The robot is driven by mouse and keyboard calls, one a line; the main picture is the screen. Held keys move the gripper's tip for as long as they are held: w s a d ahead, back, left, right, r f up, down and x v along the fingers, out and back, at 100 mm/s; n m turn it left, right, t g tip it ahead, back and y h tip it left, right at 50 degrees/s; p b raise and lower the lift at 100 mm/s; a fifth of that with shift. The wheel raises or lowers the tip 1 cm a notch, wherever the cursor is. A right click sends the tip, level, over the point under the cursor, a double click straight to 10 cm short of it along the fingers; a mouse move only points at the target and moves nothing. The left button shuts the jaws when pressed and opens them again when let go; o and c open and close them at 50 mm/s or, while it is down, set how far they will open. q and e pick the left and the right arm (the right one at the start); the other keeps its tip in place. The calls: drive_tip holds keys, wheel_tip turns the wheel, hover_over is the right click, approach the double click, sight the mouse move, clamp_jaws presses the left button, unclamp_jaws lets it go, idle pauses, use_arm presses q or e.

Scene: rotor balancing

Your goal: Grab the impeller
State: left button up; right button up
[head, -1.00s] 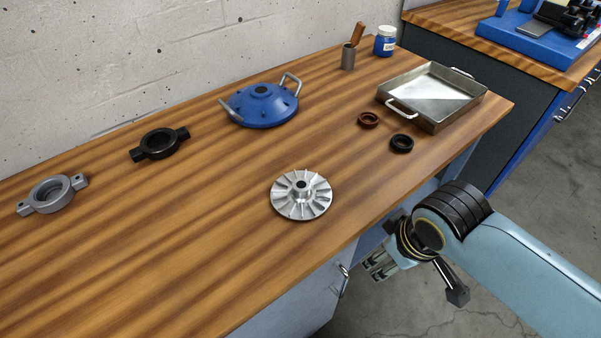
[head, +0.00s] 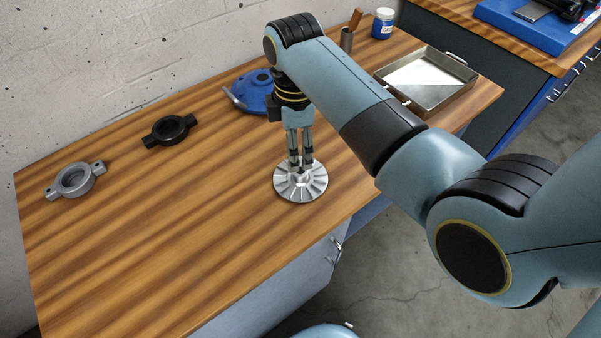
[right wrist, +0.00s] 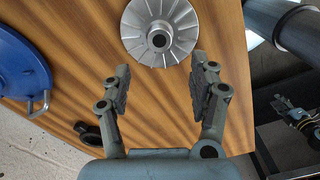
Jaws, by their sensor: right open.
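The impeller (head: 301,184) is a silver, bladed disc with a raised central hub, lying flat on the wooden bench. It also shows in the right wrist view (right wrist: 178,22), just beyond the fingertips. My right gripper (head: 300,163) points down over the impeller, its fingertips close to the hub; whether they touch it I cannot tell. In the right wrist view the two fingers (right wrist: 160,80) stand wide apart with nothing between them.
A blue cover (head: 252,92) with handles sits behind my right arm. A black ring clamp (head: 170,130) and a grey one (head: 76,180) lie at the left. A metal tray (head: 430,95), a blue jar (head: 383,23) and a cup (head: 346,40) stand at the back right. The front left bench is clear.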

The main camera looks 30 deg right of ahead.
sight(300, 175)
drive_tip(key=f, duration=0.8)
drive_tip(key=shift+d+f, duration=0.15)
drive_tip(key=shift+d, duration=0.15)
drive_tip(key=shift+s, duration=0.1)
drive_tip(key=shift+c, duration=0.4)
clamp_jaws()
